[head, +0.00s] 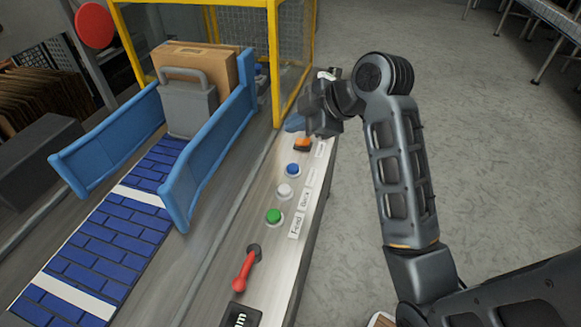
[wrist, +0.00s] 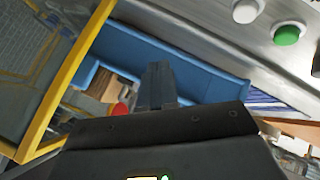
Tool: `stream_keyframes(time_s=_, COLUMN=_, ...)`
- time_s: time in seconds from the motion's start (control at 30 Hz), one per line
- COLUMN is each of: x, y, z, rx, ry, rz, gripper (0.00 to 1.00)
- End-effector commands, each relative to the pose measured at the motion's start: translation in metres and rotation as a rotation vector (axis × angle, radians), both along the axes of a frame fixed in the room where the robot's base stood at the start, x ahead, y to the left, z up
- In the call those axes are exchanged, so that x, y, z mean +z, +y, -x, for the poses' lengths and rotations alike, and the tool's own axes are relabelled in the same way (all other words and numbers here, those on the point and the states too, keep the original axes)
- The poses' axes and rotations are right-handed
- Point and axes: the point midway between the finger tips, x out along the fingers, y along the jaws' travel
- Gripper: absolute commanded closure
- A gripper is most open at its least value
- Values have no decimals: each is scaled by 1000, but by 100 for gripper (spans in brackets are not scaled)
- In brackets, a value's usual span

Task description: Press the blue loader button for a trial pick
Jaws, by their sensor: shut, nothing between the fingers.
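The blue button (head: 293,170) sits in a pale round collar on the metal control panel (head: 262,222), between an orange control and a white button. My gripper (head: 312,128) is above the far end of the panel, beyond the blue button and apart from it. In the wrist view my gripper's fingers (wrist: 157,72) are together and empty, in front of the blue guide rail. The blue button cannot be made out in the wrist view.
White button (head: 285,191), green button (head: 274,216) and red lever (head: 245,268) line the panel nearer me. The orange control (head: 303,144) is close below my gripper. Blue rails (head: 212,150) flank a cardboard box (head: 200,62); a yellow frame (head: 275,60) stands behind.

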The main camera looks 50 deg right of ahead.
Motion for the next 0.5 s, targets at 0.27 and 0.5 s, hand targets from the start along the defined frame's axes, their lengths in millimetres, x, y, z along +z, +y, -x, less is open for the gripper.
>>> stream_keyframes(time_s=0.27, x=-17, y=0, z=0, rx=-1, ry=-1, rz=0, gripper=100)
stream_keyframes(time_s=0.5, x=-48, y=0, z=0, rx=-1, ry=-1, rz=0, gripper=100)
